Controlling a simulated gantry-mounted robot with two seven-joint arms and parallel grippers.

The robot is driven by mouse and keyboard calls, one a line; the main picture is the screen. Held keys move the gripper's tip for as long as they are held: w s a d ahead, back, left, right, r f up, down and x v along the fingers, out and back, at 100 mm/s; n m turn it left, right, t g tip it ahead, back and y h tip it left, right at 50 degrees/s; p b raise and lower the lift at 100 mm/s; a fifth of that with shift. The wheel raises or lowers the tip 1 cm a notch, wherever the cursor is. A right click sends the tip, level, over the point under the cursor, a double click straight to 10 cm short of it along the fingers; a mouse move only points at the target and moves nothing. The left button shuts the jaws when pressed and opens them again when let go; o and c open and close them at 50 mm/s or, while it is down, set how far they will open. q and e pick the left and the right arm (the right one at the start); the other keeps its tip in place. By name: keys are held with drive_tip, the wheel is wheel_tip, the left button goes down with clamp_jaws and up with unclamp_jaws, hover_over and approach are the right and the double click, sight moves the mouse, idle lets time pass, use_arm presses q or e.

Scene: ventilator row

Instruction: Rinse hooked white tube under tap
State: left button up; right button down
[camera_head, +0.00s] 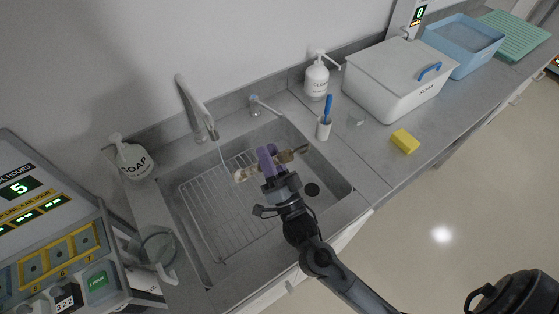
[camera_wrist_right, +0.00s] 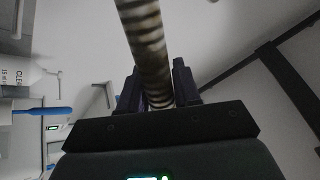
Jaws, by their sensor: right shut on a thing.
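My right gripper (camera_head: 268,160) is shut on a tube (camera_head: 287,156) and holds it over the sink. In the right wrist view the tube (camera_wrist_right: 147,45) is ribbed and pale with brown bands, running up out of the picture from between the fingers. In the head view its left end is whitish and its right part brown. The tap (camera_head: 198,108) stands at the back of the sink, left of the gripper. A thin pale line, seemingly water, drops from its spout near the tube's left end; I cannot tell whether they touch. My left gripper is out of view.
The sink (camera_head: 327,178) holds a wire rack (camera_head: 215,215). Around it stand a soap bottle (camera_head: 133,160), a cleaner bottle (camera_head: 317,78), a small cup with a blue-handled tool (camera_head: 324,127), a yellow sponge (camera_head: 405,141) and a lidded white box (camera_head: 398,80). A ventilator panel (camera_head: 50,240) stands front left.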

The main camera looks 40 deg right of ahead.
drive_tip(key=w+a+f+b, duration=0.1)
drive_tip(key=w+a+b, duration=0.2)
drive_tip(key=w, duration=0.4)
drive_tip(key=shift+f, duration=0.2)
drive_tip(key=shift+d, duration=0.2)
idle(0.7)
drive_tip(key=shift+w+d, duration=0.2)
drive_tip(key=shift+d, duration=0.15)
drive_tip(key=shift+s+a, duration=0.1)
drive_tip(key=shift+a, duration=0.05)
drive_tip(key=shift+s+a, duration=0.15)
drive_tip(key=shift+a, duration=0.25)
idle(0.3)
